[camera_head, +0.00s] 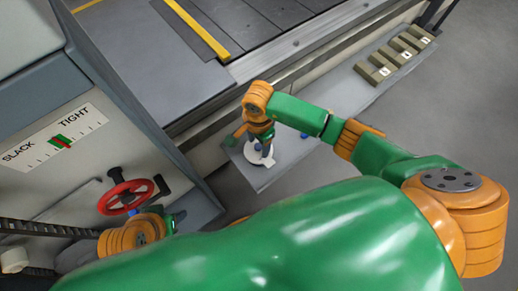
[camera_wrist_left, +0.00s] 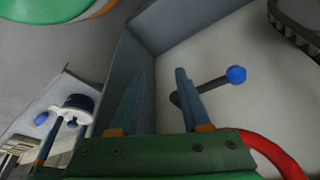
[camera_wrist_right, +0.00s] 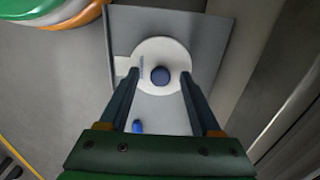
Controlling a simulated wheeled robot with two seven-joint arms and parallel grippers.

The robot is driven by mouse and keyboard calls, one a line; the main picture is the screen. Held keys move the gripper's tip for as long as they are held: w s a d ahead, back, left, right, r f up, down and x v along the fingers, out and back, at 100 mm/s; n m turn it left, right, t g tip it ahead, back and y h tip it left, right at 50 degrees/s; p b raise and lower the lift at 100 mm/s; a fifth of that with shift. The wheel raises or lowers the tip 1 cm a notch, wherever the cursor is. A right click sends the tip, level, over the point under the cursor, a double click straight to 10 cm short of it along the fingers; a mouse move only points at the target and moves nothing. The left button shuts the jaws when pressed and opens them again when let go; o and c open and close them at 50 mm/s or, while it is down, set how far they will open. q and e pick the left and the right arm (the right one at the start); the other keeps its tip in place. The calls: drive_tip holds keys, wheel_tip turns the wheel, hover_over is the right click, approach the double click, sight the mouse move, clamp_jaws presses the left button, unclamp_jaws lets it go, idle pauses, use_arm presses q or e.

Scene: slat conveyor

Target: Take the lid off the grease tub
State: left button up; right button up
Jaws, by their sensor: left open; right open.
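The grease tub's round white lid (camera_wrist_right: 148,52) with a dark blue knob (camera_wrist_right: 160,75) shows in the right wrist view, on a grey shelf. It is partly hidden under my right gripper in the head view (camera_head: 258,160). My right gripper (camera_wrist_right: 160,98) is open and points down over the lid; the knob appears between its fingers, but I cannot tell whether they touch it. The left wrist view shows the tub's white top and blue knob (camera_wrist_left: 78,102) at the left. My left gripper (camera_wrist_left: 158,95) is open and empty by the machine's side panel, mostly hidden in the head view.
A red handwheel (camera_head: 127,196) and a slack/tight gauge (camera_head: 62,140) are on the machine at left. A small blue object (camera_wrist_right: 137,127) lies beside the lid. Several labelled blocks (camera_head: 375,70) stand at the shelf's far end. The shelf's middle (camera_head: 335,105) is clear.

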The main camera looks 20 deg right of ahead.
clamp_jaws()
drive_tip(key=shift+r, duration=0.1)
idle(0.4)
